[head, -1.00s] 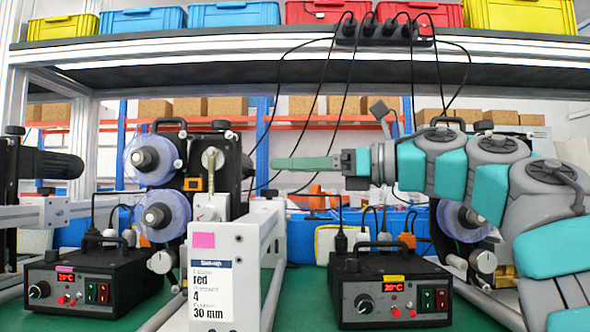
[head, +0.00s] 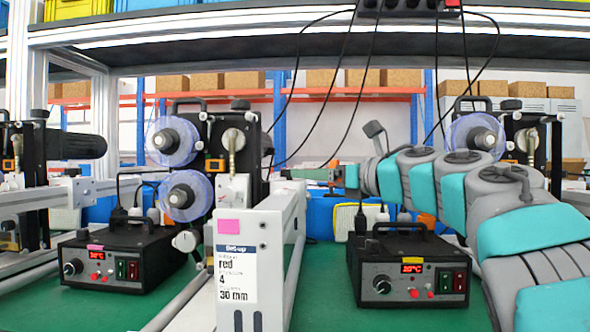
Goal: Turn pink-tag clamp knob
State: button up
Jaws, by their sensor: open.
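The pink-tag coder (head: 215,150) stands left of centre, a black machine with two clear-blue reels. A pink tag marks its set-up card (head: 238,265), which reads red, 4, 30 mm, and another marks its control box (head: 120,262). A pale round knob (head: 186,241) sits low on the coder, and a pale disc with a lever (head: 232,140) sits higher; I cannot tell which is the clamp knob. My gripper (head: 308,173) is open, with teal fingers pointing left. It is right of the coder, apart from it in the picture, with nothing visible between the fingers.
A yellow-tag control box (head: 410,270) stands at right under my arm. Another coder (head: 500,135) is behind my arm. A metal rail (head: 287,230) runs back beside the card. Black cables (head: 345,80) hang from the shelf (head: 320,35). Green bench (head: 325,290) is bare between rail and yellow-tag box.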

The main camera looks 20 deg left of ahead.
aim_at(289, 173)
jog(key=p+x, duration=0.1)
jog(key=x, duration=0.5)
grip_shut()
dwell(0.7)
